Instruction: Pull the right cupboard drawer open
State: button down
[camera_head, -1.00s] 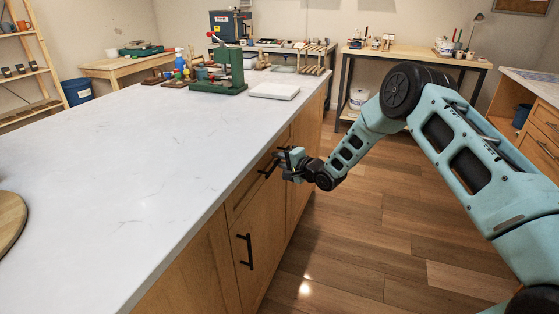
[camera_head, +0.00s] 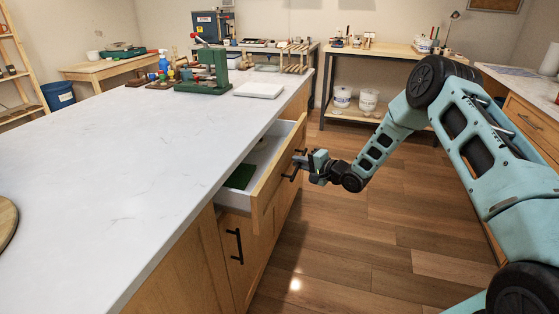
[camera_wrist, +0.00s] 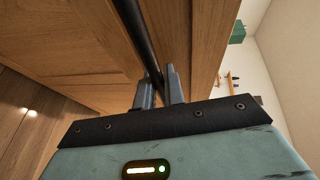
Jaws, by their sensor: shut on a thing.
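The wooden cupboard drawer (camera_head: 272,180) stands pulled partly out from under the white countertop, in the middle of the head view. Its inside shows a green item (camera_head: 240,176) and something pale further back. My gripper (camera_head: 302,164) is at the drawer's front, shut on its black bar handle (camera_head: 292,172). In the wrist view the dark handle (camera_wrist: 137,32) runs down between the two fingers (camera_wrist: 160,88), in front of the wooden drawer face. The exact finger contact is small and partly hidden.
The white countertop (camera_head: 110,170) fills the left, with a green press (camera_head: 208,75) and a white slab (camera_head: 260,90) at its far end. A cupboard door with a black handle (camera_head: 235,246) is below the drawer. Wooden floor (camera_head: 370,250) to the right is clear.

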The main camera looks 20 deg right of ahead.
jog(key=s+d+p, duration=0.1)
jog(key=s+d, duration=0.8)
jog(key=d, duration=0.4)
jog(key=s+d+p, duration=0.1)
jog(key=s+d, duration=0.9)
jog(key=d, duration=0.3)
jog(key=shift+p, duration=0.35)
jog(key=c, duration=1.8)
grip_release()
jog(key=b+v, duration=0.1)
jog(key=v, duration=1.6)
jog(key=shift+s+d+r+b, duration=0.1)
jog(key=shift+d+b, duration=0.05)
jog(key=shift+b, duration=0.25)
